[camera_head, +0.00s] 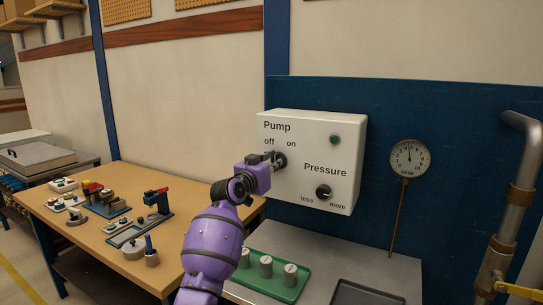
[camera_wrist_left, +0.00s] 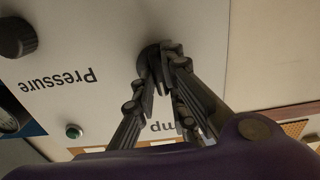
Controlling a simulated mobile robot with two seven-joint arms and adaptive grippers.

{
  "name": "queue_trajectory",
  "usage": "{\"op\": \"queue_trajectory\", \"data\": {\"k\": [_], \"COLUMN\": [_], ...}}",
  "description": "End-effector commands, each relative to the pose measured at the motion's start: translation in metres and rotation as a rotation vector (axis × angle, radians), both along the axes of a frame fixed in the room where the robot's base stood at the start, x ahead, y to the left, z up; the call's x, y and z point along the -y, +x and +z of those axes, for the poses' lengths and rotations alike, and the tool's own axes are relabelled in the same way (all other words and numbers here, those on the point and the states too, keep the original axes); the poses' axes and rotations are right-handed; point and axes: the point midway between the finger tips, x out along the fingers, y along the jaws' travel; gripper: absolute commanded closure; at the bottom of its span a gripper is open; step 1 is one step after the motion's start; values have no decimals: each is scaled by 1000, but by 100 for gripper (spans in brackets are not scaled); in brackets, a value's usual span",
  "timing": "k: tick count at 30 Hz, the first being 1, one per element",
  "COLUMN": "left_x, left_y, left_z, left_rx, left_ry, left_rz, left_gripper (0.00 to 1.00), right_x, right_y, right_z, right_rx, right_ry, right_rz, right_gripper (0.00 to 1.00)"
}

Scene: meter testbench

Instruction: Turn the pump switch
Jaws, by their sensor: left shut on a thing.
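The white control box (camera_head: 337,135) hangs on the blue panel, with "Pump off on" lettering above and "Pressure less more" below. My left gripper (camera_head: 277,162) is at the pump switch (camera_head: 281,158), shut on its dark knob. In the left wrist view the fingers of my left gripper (camera_wrist_left: 162,70) close around the dark pump knob (camera_wrist_left: 149,57), and they hide most of it. The switch's pointing direction is hidden. A dark pressure knob (camera_head: 324,192) sits lower right on the box, and a green lamp (camera_head: 334,139) sits upper right. My right gripper is not in view.
A round gauge (camera_head: 410,158) on a thin pipe stands right of the box. A green tray (camera_head: 268,275) with several grey cylinders lies below. A wooden table (camera_head: 170,261) with fixtures is at left. A thick pipe (camera_head: 522,190) with a yellow handle is at right.

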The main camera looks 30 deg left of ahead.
Motion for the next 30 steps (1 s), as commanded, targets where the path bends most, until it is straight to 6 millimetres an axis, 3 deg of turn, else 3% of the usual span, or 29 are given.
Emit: {"op": "queue_trajectory", "data": {"k": [1,12,30], "left_x": [0,-1,-1], "left_y": [-1,0,0], "left_z": [8,5,0], "left_rx": [6,16,20], "left_ry": [-46,-341,-508], "left_rz": [-1,-1,-1], "left_gripper": [100,100,100], "right_x": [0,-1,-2], "right_y": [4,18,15], "right_z": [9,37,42], "right_rx": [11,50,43], "right_ry": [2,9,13], "right_rz": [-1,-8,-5], "right_gripper": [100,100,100]}}
